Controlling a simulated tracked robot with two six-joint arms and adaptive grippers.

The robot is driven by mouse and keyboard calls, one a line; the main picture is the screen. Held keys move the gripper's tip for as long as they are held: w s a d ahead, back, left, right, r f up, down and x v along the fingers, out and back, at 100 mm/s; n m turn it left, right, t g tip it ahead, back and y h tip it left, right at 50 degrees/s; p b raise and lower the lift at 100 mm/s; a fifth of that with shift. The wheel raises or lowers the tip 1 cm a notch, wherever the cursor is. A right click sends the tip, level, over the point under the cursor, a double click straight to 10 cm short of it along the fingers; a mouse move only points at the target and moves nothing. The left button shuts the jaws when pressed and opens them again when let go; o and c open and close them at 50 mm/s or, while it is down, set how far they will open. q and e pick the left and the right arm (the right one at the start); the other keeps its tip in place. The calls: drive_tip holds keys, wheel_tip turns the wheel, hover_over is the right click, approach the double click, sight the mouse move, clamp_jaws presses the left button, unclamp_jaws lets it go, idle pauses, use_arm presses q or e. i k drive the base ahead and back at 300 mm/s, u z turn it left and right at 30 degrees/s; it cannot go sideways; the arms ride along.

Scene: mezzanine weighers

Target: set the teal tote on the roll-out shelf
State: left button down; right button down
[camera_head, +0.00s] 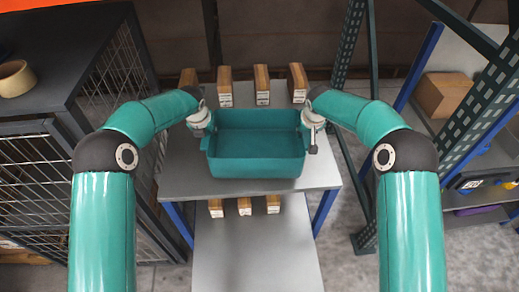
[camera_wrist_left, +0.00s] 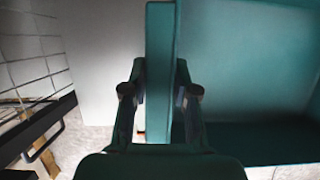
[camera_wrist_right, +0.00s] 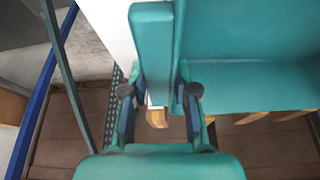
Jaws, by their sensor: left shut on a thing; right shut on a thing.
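The teal tote (camera_head: 255,156) is an empty open box over the grey upper shelf (camera_head: 180,178). I cannot tell whether it touches that shelf or hangs above it. My left gripper (camera_head: 202,121) is shut on the tote's left wall; the left wrist view shows the tote wall (camera_wrist_left: 160,50) between its fingers. My right gripper (camera_head: 311,119) is shut on the right wall, which also shows in the right wrist view (camera_wrist_right: 152,45). A lower grey shelf (camera_head: 255,250) sticks out toward me and looks like the roll-out shelf. Its front part is bare.
Several wooden blocks (camera_head: 262,84) with white labels stand behind the tote. More blocks (camera_head: 245,206) stand at the lower shelf's back, under the upper shelf. A dark mesh cabinet (camera_head: 60,60) is on the left. A green upright (camera_head: 350,50) and a rack with a cardboard box (camera_head: 442,94) are on the right.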

sight(247, 270)
drive_tip(key=u, duration=0.15)
drive_tip(key=k, duration=0.95)
